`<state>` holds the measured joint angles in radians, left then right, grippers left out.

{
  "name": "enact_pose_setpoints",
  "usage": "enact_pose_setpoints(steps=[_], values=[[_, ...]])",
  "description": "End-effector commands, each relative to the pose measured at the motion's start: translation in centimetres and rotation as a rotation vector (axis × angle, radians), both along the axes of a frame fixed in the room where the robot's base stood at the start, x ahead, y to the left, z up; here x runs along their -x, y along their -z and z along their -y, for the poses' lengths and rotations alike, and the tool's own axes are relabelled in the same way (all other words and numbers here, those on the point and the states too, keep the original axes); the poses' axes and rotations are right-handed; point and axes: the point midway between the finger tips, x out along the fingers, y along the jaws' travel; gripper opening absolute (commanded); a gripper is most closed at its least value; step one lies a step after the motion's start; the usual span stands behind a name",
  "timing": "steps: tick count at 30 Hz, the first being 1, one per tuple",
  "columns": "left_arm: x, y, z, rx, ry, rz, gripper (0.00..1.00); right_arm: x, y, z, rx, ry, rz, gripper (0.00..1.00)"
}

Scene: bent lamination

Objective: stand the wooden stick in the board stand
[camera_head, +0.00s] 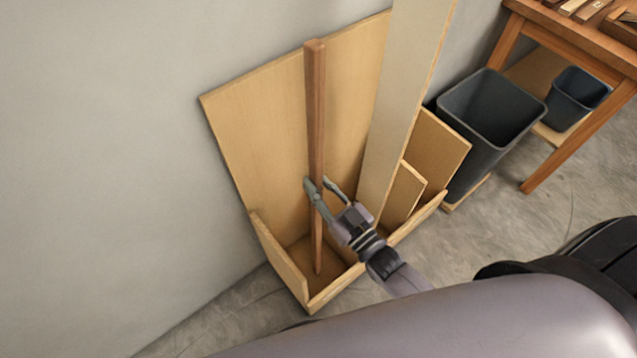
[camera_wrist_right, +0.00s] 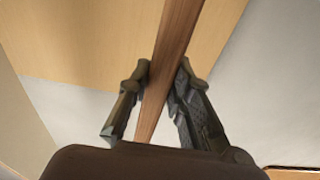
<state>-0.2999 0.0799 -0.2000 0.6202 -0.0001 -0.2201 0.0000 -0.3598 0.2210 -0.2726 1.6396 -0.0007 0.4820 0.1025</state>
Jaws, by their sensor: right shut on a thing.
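The wooden stick (camera_head: 316,110) is a long reddish-brown bar, close to upright, inside the left compartment of the board stand (camera_head: 278,258). Its lower end shows within the compartment; I cannot tell whether it touches the floor of the stand. My right gripper (camera_head: 325,190) is shut on the stick below its middle. In the right wrist view the stick (camera_wrist_right: 172,50) runs between the two fingers of the right gripper (camera_wrist_right: 160,88). My left gripper is not in view.
A tall pale board (camera_head: 405,90) and smaller boards (camera_head: 438,150) stand in the compartments to the right. A large plywood sheet (camera_head: 255,120) is behind the stick. A dark bin (camera_head: 490,110) and a wooden table (camera_head: 580,45) are farther right.

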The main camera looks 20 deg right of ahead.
Motion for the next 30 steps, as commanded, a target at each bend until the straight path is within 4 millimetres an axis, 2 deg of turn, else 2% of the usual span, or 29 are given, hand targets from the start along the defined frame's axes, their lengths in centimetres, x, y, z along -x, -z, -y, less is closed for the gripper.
enact_pose_setpoints(steps=[11,30], values=[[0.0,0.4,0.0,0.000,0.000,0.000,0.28,-0.2,0.5,-0.1,-0.001,0.000,0.003,0.00],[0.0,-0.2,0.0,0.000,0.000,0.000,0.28,-3.1,0.4,-1.1,0.011,0.000,-0.031,0.00]])
